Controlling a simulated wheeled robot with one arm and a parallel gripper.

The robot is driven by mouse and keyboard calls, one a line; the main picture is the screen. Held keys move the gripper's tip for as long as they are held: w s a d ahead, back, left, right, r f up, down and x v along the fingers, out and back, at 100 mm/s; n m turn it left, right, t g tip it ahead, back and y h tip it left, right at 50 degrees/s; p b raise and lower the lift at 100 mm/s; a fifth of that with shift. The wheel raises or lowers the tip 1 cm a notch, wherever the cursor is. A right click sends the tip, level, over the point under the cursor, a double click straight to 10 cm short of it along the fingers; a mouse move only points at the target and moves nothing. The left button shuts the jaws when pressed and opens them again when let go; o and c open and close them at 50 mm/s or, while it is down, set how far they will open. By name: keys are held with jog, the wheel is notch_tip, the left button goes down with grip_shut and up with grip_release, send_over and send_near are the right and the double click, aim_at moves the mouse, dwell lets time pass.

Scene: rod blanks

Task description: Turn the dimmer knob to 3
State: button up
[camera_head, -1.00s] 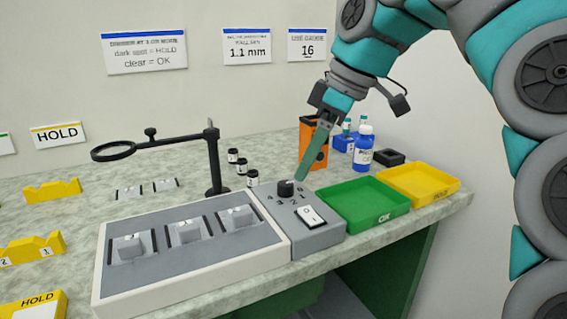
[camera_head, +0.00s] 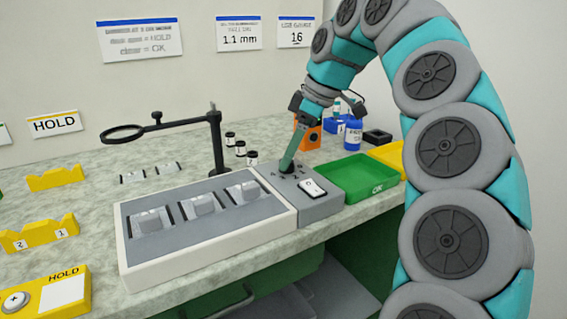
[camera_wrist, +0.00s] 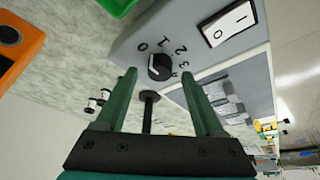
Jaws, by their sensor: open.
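The dimmer knob (camera_wrist: 160,66) is a round black knob on a grey control box (camera_head: 318,208), with numbers printed in an arc around it. The wrist view shows 0, 1, 2 and 3. A white mark shows on the knob's left side in that view; which number it points to is hard to tell. My gripper (camera_wrist: 159,73) is open, its two green fingers on either side of the knob with gaps visible. In the head view my gripper (camera_head: 288,164) reaches down at the knob and largely hides it.
A white rocker switch (camera_head: 313,188) sits beside the knob on the same box. A green tray (camera_head: 372,190) marked OK is to the right. A magnifier stand (camera_head: 217,145), small black jars (camera_head: 240,148) and an orange holder (camera_head: 308,137) stand behind.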

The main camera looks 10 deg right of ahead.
jog(key=shift+w+a+f, duration=0.1)
jog(key=shift+a+f, duration=0.1)
jog(key=shift+f, duration=0.35)
grip_shut()
